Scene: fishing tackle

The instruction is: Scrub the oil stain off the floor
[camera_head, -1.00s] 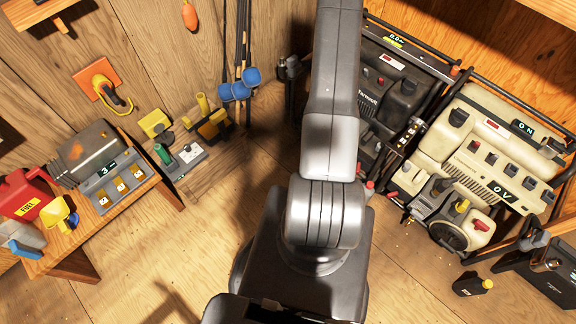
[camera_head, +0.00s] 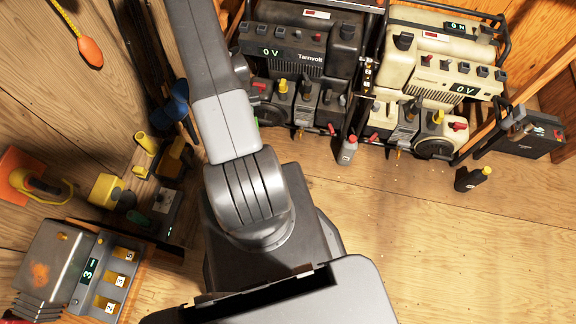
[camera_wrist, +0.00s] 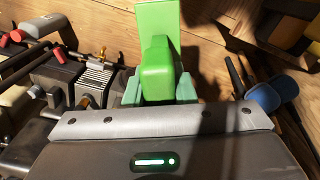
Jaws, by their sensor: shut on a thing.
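My gripper (camera_wrist: 159,92) is shut on a green tool (camera_wrist: 155,68) with a flat plate at its far end and a rounded body between the green fingers. The tool looks like a scrub brush, but its working face is hidden. In the head view my arm covers most of the gripper; only a sliver of green shows beside the arm. The wooden floor (camera_head: 420,230) is bare on the right. I cannot make out an oil stain on the visible floor.
A dark generator (camera_head: 300,45) and a cream generator (camera_head: 450,75) stand at the back. A small red-capped bottle (camera_head: 347,151) and a yellow-capped black bottle (camera_head: 472,180) stand on the floor before them. A bench with a grey box (camera_head: 50,262) is at lower left. Open floor lies right.

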